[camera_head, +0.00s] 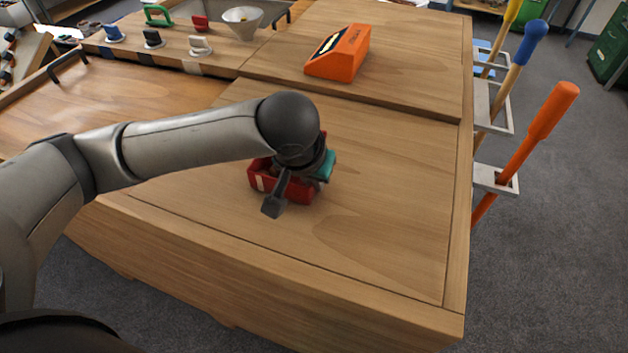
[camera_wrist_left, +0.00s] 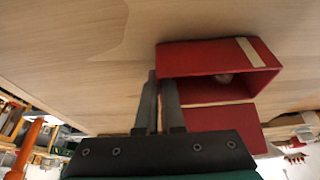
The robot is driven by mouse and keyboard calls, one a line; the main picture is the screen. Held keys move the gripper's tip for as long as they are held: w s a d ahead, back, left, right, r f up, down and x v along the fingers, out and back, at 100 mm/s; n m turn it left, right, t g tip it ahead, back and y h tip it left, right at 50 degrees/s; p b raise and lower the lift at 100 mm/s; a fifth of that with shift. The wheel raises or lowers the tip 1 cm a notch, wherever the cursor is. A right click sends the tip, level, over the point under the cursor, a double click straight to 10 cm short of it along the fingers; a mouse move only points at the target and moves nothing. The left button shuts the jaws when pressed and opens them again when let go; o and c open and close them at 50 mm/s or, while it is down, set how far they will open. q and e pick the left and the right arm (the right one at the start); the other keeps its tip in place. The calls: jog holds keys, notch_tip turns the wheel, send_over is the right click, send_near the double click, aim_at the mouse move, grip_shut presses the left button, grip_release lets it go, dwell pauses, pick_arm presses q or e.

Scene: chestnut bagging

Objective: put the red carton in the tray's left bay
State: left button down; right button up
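The red carton (camera_head: 297,190) is on the wooden table in the head view, partly hidden under my left gripper (camera_head: 282,195). In the left wrist view the red carton (camera_wrist_left: 255,75) is an open box with a pale stripe and a small pale thing inside. There the fingers of my left gripper (camera_wrist_left: 160,90) are close together at one side wall of the carton, one finger on each side of it. They look closed on that wall. Whether the carton is lifted off the table cannot be told. My right gripper is not in view. I cannot make out the tray's bays clearly.
An orange device with a display (camera_head: 340,52) stands on a raised board behind. A white funnel-like bowl (camera_head: 243,20) and several small coloured items are at the back left. Long-handled tools (camera_head: 540,125) hang at the right edge. The table's front right is clear.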

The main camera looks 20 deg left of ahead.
pick_arm(q)
jog(key=c, duration=1.5)
grip_release()
jog(key=o, duration=0.5)
jog(key=shift+c, duration=0.2)
